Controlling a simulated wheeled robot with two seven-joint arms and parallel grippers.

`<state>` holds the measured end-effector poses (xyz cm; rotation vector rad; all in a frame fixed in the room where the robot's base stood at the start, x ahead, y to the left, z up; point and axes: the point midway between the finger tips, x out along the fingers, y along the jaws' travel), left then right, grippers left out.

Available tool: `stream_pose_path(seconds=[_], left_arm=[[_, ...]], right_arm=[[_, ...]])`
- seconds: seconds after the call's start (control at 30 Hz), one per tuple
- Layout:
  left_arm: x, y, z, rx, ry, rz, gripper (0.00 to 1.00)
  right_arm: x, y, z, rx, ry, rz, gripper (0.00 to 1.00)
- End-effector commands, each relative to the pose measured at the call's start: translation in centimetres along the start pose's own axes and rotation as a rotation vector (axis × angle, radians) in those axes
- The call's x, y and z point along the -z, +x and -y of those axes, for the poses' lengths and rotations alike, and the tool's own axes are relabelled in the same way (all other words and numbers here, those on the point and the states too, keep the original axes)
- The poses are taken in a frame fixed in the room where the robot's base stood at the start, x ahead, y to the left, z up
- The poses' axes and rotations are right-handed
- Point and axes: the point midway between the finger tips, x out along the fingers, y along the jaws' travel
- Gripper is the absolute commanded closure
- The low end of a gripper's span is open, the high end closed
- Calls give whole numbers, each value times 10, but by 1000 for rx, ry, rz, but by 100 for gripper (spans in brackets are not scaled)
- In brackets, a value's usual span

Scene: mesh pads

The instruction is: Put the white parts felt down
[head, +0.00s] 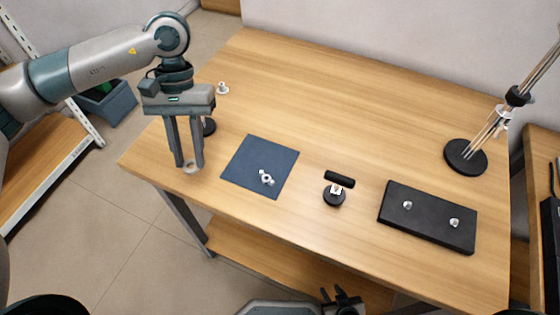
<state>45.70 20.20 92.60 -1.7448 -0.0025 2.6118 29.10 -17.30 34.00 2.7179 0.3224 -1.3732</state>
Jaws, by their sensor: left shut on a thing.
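My left gripper (188,166) points down over the table's left front part, left of the dark blue square mat. It is shut on a small pale grey ring-like part (192,169), mostly hidden between the fingertips. I cannot tell whether this part touches the table. The dark blue mat (251,153), which looks like felt, lies flat on the table. Small white parts (266,178) lie close together on its lower right half.
A small white part (222,89) stands behind my left gripper, near a dark round thing (209,127). A black-handled piece (340,180) and a black block (427,230) with two white knobs are to the right. A rod stand (466,158) is at the back right. The table's back middle is clear.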

Motion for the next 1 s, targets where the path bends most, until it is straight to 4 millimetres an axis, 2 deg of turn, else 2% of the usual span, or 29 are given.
stream_pose_path(seconds=[0.37, 0.67, 0.87, 1.0], left_arm=[[0, 0, 0, 0, 0, 0, 94], [-3, 1, -3, -17, -41, 1, 94], [-12, 7, -13, -78, -184, 5, 94], [-22, 12, -26, -152, -364, 7, 94]], right_arm=[[9, 3, 3, 3, 2, -11, 69], [1, -5, 4, 3, 2, 9, 69], [-13, -22, -1, -2, 0, 65, 69], [-30, -41, -5, -7, -2, 128, 69]])
